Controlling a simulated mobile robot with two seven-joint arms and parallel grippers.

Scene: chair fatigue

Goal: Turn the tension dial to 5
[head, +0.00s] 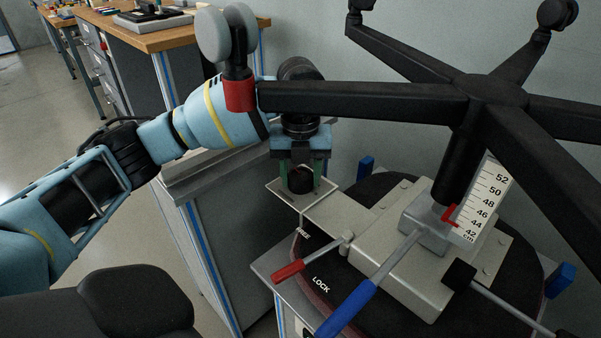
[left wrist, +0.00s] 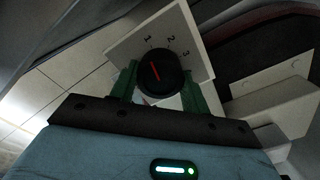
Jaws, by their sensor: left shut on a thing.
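The tension dial is a round black knob (head: 300,181) on a pale square plate (head: 330,187) marked with numbers, at the near left of the chair's grey mechanism. In the left wrist view the dial (left wrist: 160,66) has a red pointer line directed up and left, near or just left of the 1; the 2 and 3 show to its right and other numbers are hidden. My left gripper (head: 301,186) is shut on the dial, its green fingers (left wrist: 160,85) on either side of it. My right gripper is not in view.
The upturned chair's black star base (head: 490,90) has a leg and grey caster (head: 228,35) crossing close to my left arm. A red-handled lever (head: 290,271) by FREE and LOCK, a blue-handled lever (head: 346,307) and a height scale (head: 482,205) stand nearby. A wooden-topped bench (head: 160,38) is behind.

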